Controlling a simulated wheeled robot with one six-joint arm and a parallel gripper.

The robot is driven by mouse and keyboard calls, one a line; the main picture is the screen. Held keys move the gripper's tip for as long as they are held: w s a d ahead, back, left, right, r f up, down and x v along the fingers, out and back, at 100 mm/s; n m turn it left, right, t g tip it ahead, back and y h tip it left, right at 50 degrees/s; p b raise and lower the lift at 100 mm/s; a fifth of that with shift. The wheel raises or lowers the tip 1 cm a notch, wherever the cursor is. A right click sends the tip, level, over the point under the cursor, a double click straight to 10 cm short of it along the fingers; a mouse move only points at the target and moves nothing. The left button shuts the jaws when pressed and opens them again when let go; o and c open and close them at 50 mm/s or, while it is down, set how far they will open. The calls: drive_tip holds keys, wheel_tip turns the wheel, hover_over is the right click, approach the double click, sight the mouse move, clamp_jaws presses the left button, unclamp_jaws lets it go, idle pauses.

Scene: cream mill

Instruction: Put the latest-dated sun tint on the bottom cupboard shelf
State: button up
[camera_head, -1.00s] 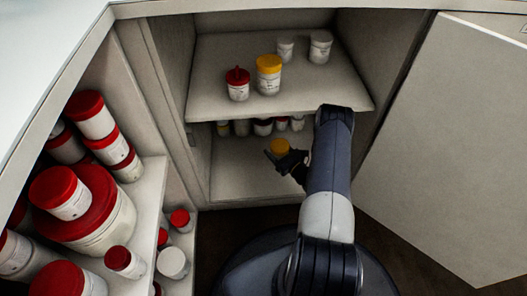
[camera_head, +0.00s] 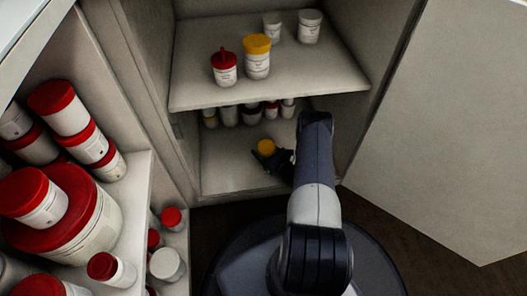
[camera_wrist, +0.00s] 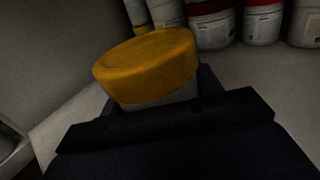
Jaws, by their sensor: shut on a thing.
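My gripper (camera_head: 268,158) is inside the lower compartment of the open cupboard. It is shut on a yellow-lidded jar (camera_head: 266,146), held over the front part of the bottom shelf (camera_head: 222,171). In the wrist view the jar's yellow lid (camera_wrist: 150,62) fills the middle, with a little of its pale body below. The jar looks slightly tilted there. Its label and date are hidden. I cannot tell whether its base touches the shelf. Another yellow-lidded jar (camera_head: 257,63) stands on the upper shelf, its label too small to read.
Several jars (camera_head: 229,116) stand at the back of the bottom shelf. A red-lidded jar (camera_head: 224,70) and white jars (camera_head: 309,28) stand on the upper shelf (camera_head: 200,92). The cupboard door (camera_head: 440,130) is open at right. Red-lidded jars (camera_head: 58,107) crowd the left shelves.

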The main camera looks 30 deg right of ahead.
drive_tip(key=o, duration=1.1)
drive_tip(key=shift+r, duration=0.1)
drive_tip(key=shift+s+d+r, duration=0.1)
drive_tip(key=shift+s+d, duration=0.05)
drive_tip(key=shift+s, duration=0.15)
drive_tip(key=p+v, duration=0.3)
drive_tip(key=v, duration=0.7)
drive_tip(key=shift+s, duration=0.25)
drive_tip(key=shift+s+d, duration=0.15)
drive_tip(key=shift+s, duration=0.3)
drive_tip(key=shift+o, duration=0.7)
